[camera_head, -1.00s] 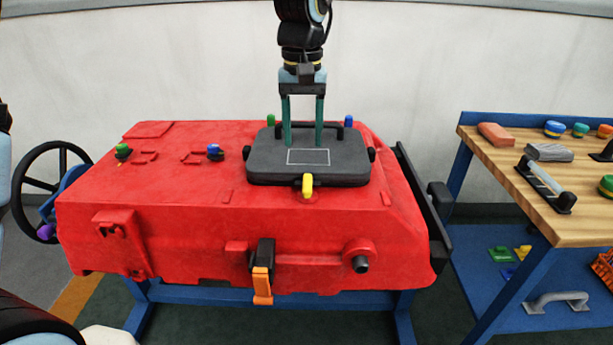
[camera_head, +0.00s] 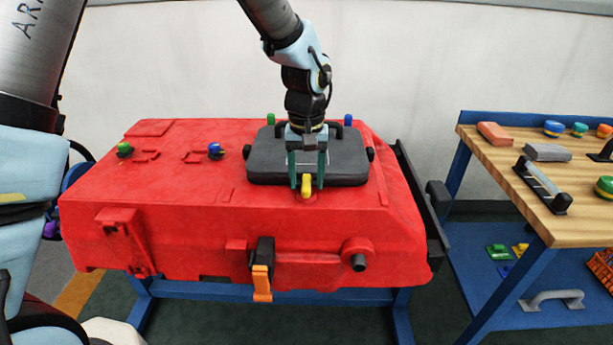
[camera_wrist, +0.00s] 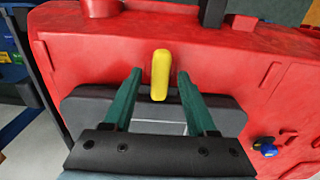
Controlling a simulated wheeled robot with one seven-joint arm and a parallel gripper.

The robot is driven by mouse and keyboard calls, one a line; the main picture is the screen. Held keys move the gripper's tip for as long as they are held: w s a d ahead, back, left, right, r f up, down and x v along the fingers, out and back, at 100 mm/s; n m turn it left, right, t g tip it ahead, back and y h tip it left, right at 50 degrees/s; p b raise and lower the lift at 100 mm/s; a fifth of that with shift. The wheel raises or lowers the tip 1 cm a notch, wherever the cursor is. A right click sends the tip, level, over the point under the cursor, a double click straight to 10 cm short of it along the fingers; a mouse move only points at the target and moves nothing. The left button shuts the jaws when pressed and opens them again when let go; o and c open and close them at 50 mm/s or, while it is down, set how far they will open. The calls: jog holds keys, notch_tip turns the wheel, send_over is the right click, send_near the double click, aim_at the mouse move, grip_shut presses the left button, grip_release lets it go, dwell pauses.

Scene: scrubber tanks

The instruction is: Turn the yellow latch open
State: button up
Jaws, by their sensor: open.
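The yellow latch (camera_head: 306,186) sits at the front edge of the dark grey lid (camera_head: 262,165) on top of the red tank (camera_head: 180,220). My gripper (camera_head: 307,184) points down over the front of the lid, with one green finger on each side of the latch. In the wrist view the yellow latch (camera_wrist: 160,75) stands between the two open fingers (camera_wrist: 158,76), with a gap on each side. The jaws are open and hold nothing. Whether the fingertips touch the lid cannot be told.
An orange latch (camera_head: 261,283) hangs on the tank's front face. Green (camera_head: 124,149) and blue (camera_head: 215,150) knobs stand on the tank's left top. A wooden workbench (camera_head: 500,160) with blocks and a handle is at the right. Space in front of the tank is clear.

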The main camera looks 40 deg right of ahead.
grip_shut()
dwell(0.3)
dwell(0.5)
jog(key=m+p, duration=0.1)
jog(key=m, duration=0.3)
jog(key=shift+m, duration=0.3)
jog(key=m+p, duration=0.1)
jog(key=m, duration=0.3)
jog(key=shift+m, duration=0.3)
jog(key=m+p, duration=0.2)
jog(key=m, duration=0.2)
jog(key=shift+r+m, duration=0.1)
jog(key=shift+m, duration=0.2)
jog(key=shift+m+p, duration=0.7)
jog(key=shift+m, duration=1.4)
